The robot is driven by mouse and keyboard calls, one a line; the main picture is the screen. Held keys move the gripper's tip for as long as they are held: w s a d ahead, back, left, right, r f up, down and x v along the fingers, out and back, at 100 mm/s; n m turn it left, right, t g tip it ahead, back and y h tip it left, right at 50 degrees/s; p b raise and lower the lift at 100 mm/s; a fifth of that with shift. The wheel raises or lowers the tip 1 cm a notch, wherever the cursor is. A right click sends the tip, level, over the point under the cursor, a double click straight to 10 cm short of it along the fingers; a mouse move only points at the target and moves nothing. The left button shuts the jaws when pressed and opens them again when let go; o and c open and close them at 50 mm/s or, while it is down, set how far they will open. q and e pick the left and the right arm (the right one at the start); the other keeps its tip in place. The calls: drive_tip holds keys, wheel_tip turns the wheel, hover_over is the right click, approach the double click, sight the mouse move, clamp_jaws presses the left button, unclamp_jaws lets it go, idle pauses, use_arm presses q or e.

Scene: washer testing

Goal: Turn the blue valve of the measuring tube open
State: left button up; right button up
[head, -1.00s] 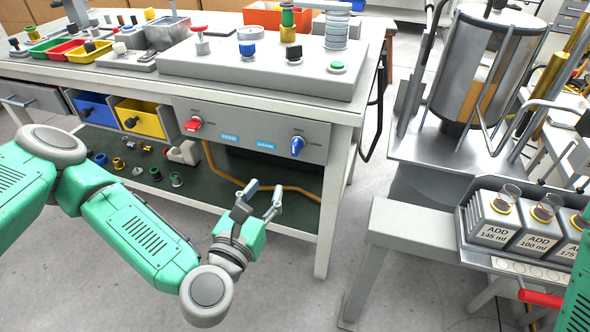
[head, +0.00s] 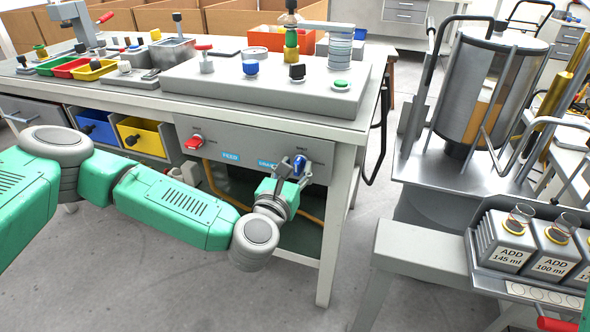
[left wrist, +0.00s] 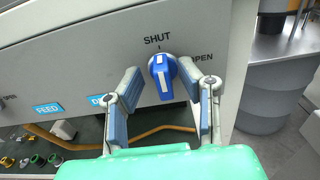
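The blue valve (head: 300,166) is on the grey front panel under the worktop, near the table's right corner. In the left wrist view, the valve (left wrist: 163,78) has a blue handle with a white stripe, standing nearly upright under the word SHUT; OPEN is printed to its right. My left gripper (head: 289,167) is in front of the panel at the valve. In the left wrist view, its open fingers (left wrist: 163,86) stand on either side of the handle, with gaps visible. Contact cannot be seen. My right gripper is not in view.
A red valve (head: 194,142) and the blue FEED label (head: 230,156) are on the panel's left. The white table leg (head: 335,220) stands close to the right of the valve. A steel tank stand (head: 470,175) is farther right.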

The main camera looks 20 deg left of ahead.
use_arm(q)
drive_tip(key=shift+d+r, duration=0.1)
drive_tip(key=shift+d, duration=0.2)
clamp_jaws()
drive_tip(key=shift+a, duration=0.2)
